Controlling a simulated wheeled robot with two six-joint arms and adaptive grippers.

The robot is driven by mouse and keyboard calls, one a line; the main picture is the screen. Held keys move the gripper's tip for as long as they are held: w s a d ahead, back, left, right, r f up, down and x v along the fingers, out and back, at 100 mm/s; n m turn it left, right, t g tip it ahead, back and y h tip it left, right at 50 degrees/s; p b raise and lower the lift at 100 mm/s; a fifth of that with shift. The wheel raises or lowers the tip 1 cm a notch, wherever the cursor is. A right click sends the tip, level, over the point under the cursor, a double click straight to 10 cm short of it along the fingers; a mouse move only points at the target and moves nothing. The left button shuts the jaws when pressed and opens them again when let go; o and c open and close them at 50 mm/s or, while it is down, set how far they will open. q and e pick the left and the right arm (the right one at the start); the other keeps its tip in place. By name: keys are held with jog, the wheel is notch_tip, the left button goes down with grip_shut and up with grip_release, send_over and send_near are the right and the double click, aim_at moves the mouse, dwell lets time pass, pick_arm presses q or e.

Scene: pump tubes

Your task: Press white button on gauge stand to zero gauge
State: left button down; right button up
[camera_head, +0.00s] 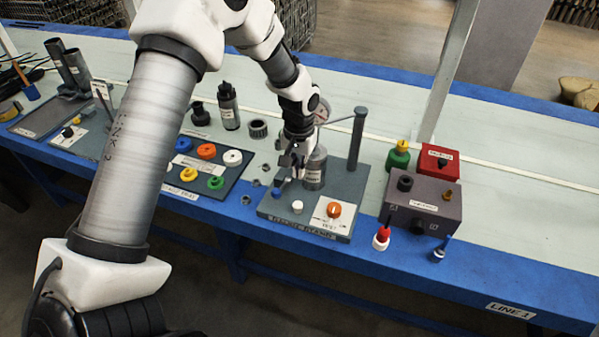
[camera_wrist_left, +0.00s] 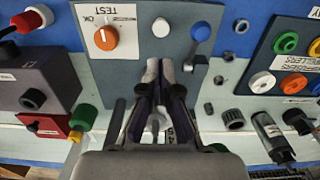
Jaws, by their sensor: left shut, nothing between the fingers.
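The gauge stand (camera_head: 268,205) is a dark grey base on the blue table edge, with an upright post (camera_head: 357,140) and a round gauge (camera_head: 322,109) partly behind my arm. The white button (camera_head: 297,206) sits near the front of the base, left of an orange knob (camera_head: 334,210) on a white TEST plate. My left gripper (camera_head: 286,178) is shut and empty, over the base behind the button. In the left wrist view, the gripper (camera_wrist_left: 161,63) points toward the white button (camera_wrist_left: 161,27), with a visible gap in the picture. My right gripper is not in view.
A blue part (camera_head: 277,193) is on the base left of the button. A grey cylinder (camera_head: 315,172) stands close beside the gripper. A dark box (camera_head: 425,205) is to the right; a tray of coloured rings (camera_head: 240,180) is to the left.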

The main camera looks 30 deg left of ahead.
aim_at(299, 204)
pick_arm(q)
notch_tip(299, 204, down, 11)
jog(key=shift+f, duration=0.15)
